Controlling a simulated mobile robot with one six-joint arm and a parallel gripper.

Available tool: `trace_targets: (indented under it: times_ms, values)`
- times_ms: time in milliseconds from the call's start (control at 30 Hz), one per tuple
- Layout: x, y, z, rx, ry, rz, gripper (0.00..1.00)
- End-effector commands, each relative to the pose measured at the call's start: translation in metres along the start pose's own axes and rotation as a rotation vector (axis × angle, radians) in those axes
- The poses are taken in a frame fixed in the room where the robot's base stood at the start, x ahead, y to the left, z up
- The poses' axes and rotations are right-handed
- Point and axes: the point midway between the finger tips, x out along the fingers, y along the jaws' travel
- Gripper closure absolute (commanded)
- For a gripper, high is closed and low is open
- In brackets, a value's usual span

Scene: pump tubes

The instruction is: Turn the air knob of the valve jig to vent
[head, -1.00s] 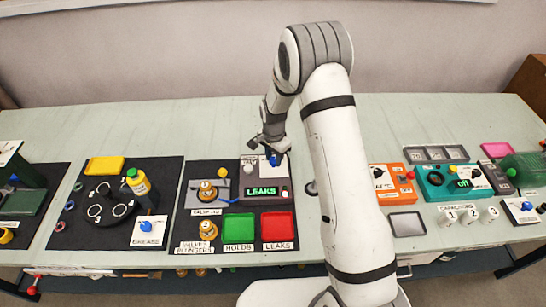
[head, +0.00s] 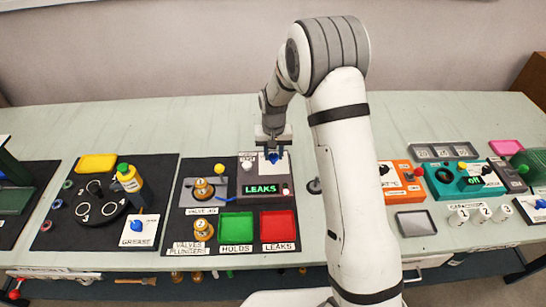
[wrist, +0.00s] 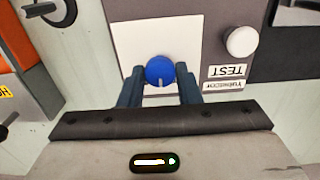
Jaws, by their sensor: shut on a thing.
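In the wrist view the knob (wrist: 159,70) has a white line pointing towards the picture's bottom edge. My gripper (head: 272,150) is over the plate, its dark blue fingers on either side of the knob and shut on it. The plate's position labels are hidden or unreadable. A white TEST button (wrist: 241,42) sits beside the plate.
In front of the display are a green HOLDS tray (head: 236,228) and a red LEAKS tray (head: 279,226). A brass valve (head: 203,188) sits left of the jig. An orange box (head: 397,174) stands to the right. The bench behind is clear.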

Motion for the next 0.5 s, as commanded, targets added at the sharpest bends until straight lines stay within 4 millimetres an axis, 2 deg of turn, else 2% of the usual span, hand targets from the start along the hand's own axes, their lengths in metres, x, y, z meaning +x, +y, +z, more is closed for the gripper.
trace_targets:
  times_ms: [500]
  values:
    - [0.0013,-0.0003,-0.0007,-0.48,0.002,0.0,0.92]
